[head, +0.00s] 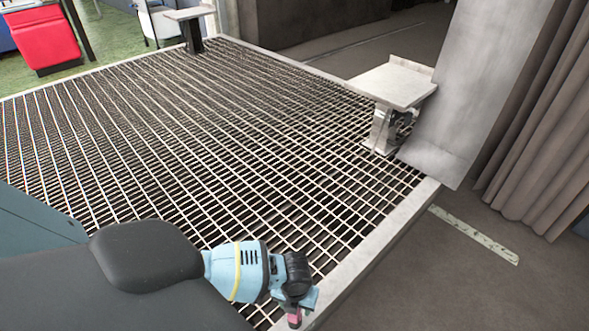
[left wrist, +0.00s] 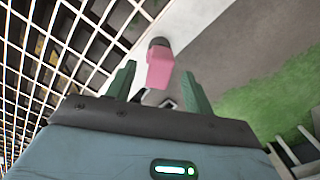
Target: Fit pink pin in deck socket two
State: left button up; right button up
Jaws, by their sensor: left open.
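The pink pin (left wrist: 160,68) shows in the left wrist view, with a dark grey end (left wrist: 159,43) towards the top of the picture. My left gripper (left wrist: 157,76) is open, and its two green fingers lie either side of the pin's near part in the picture. I cannot tell whether they touch it. In the head view my left gripper (head: 297,299) is at the bottom, over the pale edge of the grating, with a small pink patch (head: 294,319) beside it. I cannot make out deck socket two. My right gripper is not in view.
A wide metal grating (head: 200,140) with a pale frame (head: 385,245) fills the middle. A pale bracketed plate (head: 392,84) stands at its right corner, before a grey post (head: 480,90).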

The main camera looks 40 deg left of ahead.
pick_arm(q)
notch_tip(320, 180, up, 5)
jog(key=shift+r+p, duration=0.15)
jog(key=shift+p, duration=0.35)
